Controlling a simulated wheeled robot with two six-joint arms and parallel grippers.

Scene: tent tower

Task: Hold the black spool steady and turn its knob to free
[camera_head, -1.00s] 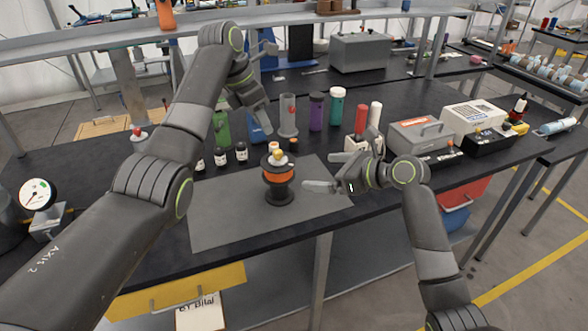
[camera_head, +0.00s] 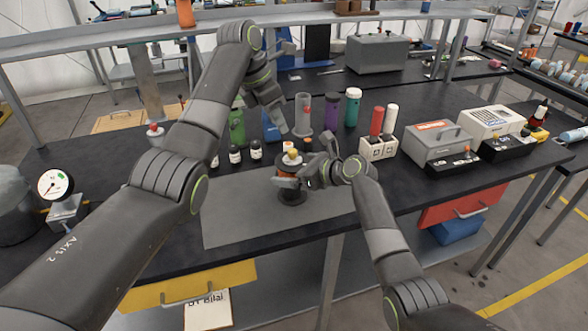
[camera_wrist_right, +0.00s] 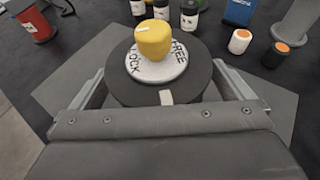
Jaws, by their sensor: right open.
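The black spool (camera_head: 292,197) with an orange band stands upright on the grey mat. On top is a yellow knob (camera_head: 292,155). In the right wrist view the yellow knob (camera_wrist_right: 154,38) sits on a white dial marked FREE and LOCK, above the black flange (camera_wrist_right: 125,90); which word it is set to is not clear. My right gripper (camera_head: 300,170) is open, with one finger on either side of the spool; contact is not clear. My left gripper (camera_head: 277,115) hangs above and behind the spool, apart from it. Its jaw opening cannot be made out.
The grey mat (camera_head: 235,215) is otherwise clear. Small black bottles (camera_head: 235,155) stand behind it at left. A grey cylinder (camera_head: 303,115), purple and green bottles, and a white holder (camera_head: 378,148) with red and white cylinders stand behind. A gauge (camera_head: 54,185) is at far left.

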